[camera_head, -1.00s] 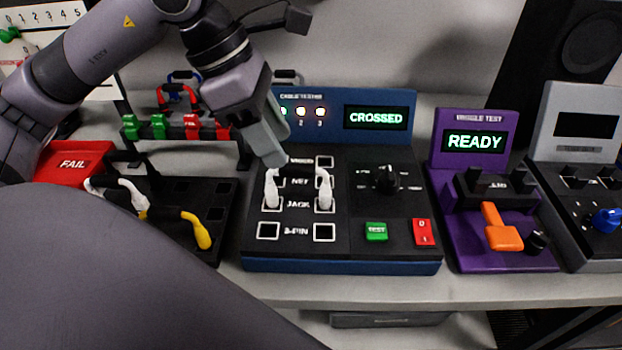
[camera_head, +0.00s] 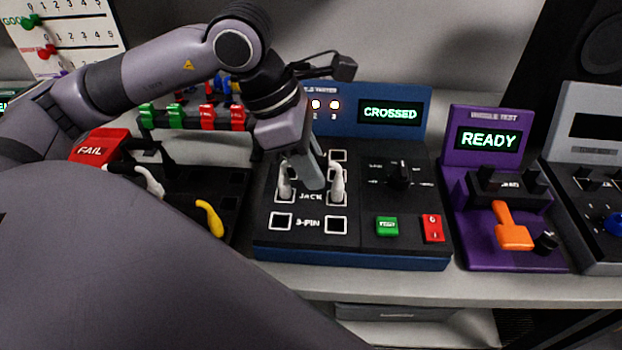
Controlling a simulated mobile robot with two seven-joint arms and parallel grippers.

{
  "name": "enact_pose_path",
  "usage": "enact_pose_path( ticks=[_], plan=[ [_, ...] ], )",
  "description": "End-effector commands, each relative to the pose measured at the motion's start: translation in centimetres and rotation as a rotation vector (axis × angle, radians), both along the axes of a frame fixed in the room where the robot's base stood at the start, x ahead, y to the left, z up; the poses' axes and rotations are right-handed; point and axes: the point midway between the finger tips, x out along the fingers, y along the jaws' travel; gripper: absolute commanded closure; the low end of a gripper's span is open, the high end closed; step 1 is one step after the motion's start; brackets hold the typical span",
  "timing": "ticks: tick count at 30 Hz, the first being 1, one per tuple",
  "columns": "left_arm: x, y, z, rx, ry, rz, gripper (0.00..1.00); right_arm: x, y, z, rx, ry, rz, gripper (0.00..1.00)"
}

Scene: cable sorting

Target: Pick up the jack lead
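The jack lead shows as two white plugs standing in the JACK row of the blue and black cable tester (camera_head: 350,257). The left plug (camera_head: 285,187) and the right plug (camera_head: 337,187) stand upright in their sockets; no cable between them can be made out. The tester's screen reads CROSSED. My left gripper (camera_head: 313,178) points down over the tester, its fingertips between the two plugs and closer to the right one. Whether it touches a plug, and how far its fingers are apart, I cannot tell. My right gripper is not in view.
A purple wiggle tester (camera_head: 478,235) reading READY stands to the right, with a grey device (camera_head: 590,150) beyond it. On the left are a red FAIL bin (camera_head: 92,147), a black holder with white and yellow plugs (camera_head: 210,218), and a rack of green and red clips (camera_head: 190,118).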

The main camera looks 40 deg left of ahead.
Motion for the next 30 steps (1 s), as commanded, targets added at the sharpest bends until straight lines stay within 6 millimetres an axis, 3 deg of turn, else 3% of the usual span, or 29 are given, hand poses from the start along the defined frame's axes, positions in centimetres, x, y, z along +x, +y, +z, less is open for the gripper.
enact_pose_path(
  ticks=[8,14,17,30],
  plan=[
    [0.0,0.0,0.2,0.0,-0.002,0.001,1.0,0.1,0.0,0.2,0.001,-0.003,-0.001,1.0],
    [0.1,0.0,1.9,-0.002,-0.005,0.0,1.0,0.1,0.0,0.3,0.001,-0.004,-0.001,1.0],
    [0.1,0.0,3.7,-0.001,-0.007,0.0,1.0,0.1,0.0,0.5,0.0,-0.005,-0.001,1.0],
    [0.1,-0.1,15.7,-0.002,-0.006,0.0,1.0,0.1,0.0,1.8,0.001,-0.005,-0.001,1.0]
  ],
)
